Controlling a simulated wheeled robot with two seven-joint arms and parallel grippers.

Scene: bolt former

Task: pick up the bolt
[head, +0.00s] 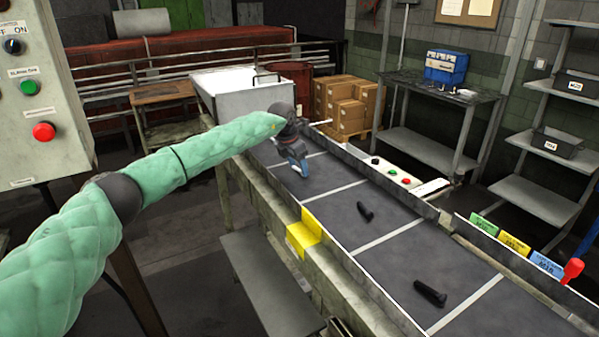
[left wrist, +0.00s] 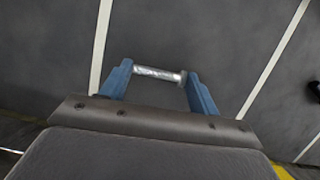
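My left gripper (head: 303,165) hangs low over the far part of the dark conveyor, pointing down, with blue fingers. In the left wrist view the left gripper (left wrist: 160,76) has its fingers wide apart. A shiny silver bolt (left wrist: 158,74) lies crosswise in the gap between the fingertips, its head at the right. Its ends come close to both fingers; I cannot tell whether they touch. That bolt is not clear in the head view. Two dark bolts lie on the belt nearer me, one in the middle (head: 365,211) and one closer (head: 430,293). My right gripper is not in view.
The conveyor (head: 330,188) has white cross lines and raised side rails. A yellow marking (head: 304,233) is on its left rail. A white bin (head: 245,92) stands at the far end. A control panel (head: 398,175) and coloured labels (head: 515,245) line the right side.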

